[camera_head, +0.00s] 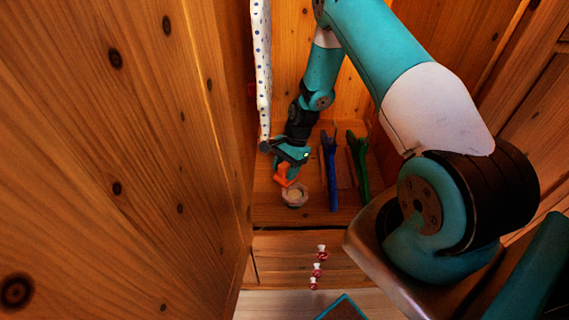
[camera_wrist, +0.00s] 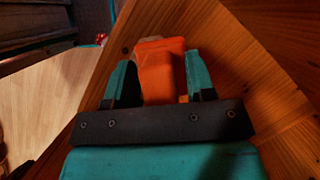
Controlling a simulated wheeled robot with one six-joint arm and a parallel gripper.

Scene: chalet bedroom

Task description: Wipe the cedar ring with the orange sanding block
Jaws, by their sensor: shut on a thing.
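The orange sanding block (camera_head: 283,174) is held between the fingers of my gripper (camera_head: 284,164). The block (camera_wrist: 160,68) fills the space between the teal fingertips of my gripper (camera_wrist: 161,80) in the wrist view. The cedar ring (camera_head: 295,195) is a small round, pale-brown piece on the wooden surface, just below and right of the block in the head view. Whether the block touches the ring cannot be told. In the wrist view the ring cannot be made out clearly; a pale patch shows behind the block.
A blue tool (camera_head: 331,172) and a green tool (camera_head: 359,163) lie right of the ring on the wooden surface (camera_head: 312,213). A white dotted cloth (camera_head: 262,70) hangs at left beside a tall wooden panel (camera_head: 130,150). Red-and-white knobs (camera_head: 317,270) mark the front below.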

